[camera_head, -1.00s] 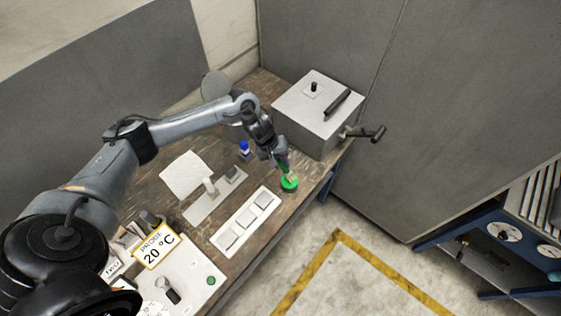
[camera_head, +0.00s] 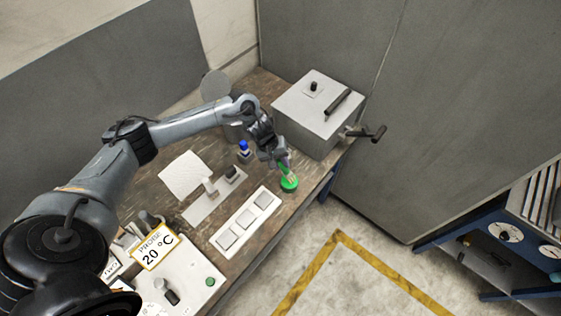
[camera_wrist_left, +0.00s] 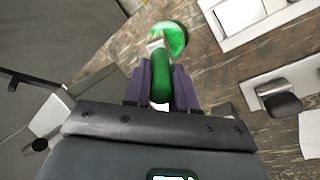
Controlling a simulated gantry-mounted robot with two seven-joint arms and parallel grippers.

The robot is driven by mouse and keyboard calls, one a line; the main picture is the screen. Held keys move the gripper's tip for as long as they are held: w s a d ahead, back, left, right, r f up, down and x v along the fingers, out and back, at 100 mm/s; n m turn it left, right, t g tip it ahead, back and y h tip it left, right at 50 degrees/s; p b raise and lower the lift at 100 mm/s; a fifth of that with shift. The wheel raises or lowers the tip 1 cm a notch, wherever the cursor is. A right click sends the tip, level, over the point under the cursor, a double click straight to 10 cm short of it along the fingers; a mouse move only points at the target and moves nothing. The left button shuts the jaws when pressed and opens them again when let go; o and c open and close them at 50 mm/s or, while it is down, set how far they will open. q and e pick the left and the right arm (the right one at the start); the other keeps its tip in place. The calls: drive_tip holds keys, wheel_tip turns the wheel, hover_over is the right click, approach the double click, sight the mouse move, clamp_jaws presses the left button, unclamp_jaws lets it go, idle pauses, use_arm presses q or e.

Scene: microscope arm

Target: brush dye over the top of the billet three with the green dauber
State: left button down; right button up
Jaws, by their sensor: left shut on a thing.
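My left gripper (camera_head: 278,158) is shut on the green dauber, whose green handle (camera_wrist_left: 161,72) stands between the purple fingers in the wrist view. The dauber's pale tip (camera_wrist_left: 157,42) is at the green dye pot (camera_wrist_left: 174,36); whether it touches the dye, I cannot tell. The pot (camera_head: 289,184) is near the bench's front edge, just past the end of a white tray (camera_head: 233,221). The tray holds three pale square billets in a row: one nearest the pot (camera_head: 264,200), a middle one (camera_head: 245,218) and a far one (camera_head: 226,240). No number is readable on them. My right gripper is out of view.
A grey box (camera_head: 318,115) with a crank handle (camera_head: 365,133) stands right of the gripper. A blue-capped bottle (camera_head: 244,149), a plate with small fittings (camera_head: 215,196) and a white sheet (camera_head: 186,174) lie left.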

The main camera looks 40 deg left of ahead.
use_arm(q)
drive_tip(key=shift+f, duration=0.35)
drive_tip(key=shift+f, duration=0.1)
idle(0.6)
idle(0.9)
drive_tip(key=shift+f+p, duration=0.1)
drive_tip(key=shift+p, duration=0.3)
idle(0.5)
drive_tip(key=shift+f, duration=0.1)
idle(0.8)
drive_tip(key=shift+s+r+p, duration=0.1)
drive_tip(key=shift+r+p, duration=0.65)
drive_tip(key=shift+p, duration=0.35)
wheel_tip(320, 180, up, 6)
drive_tip(key=p, duration=0.7)
drive_tip(key=shift+f+p, duration=0.1)
drive_tip(key=shift+p, duration=0.2)
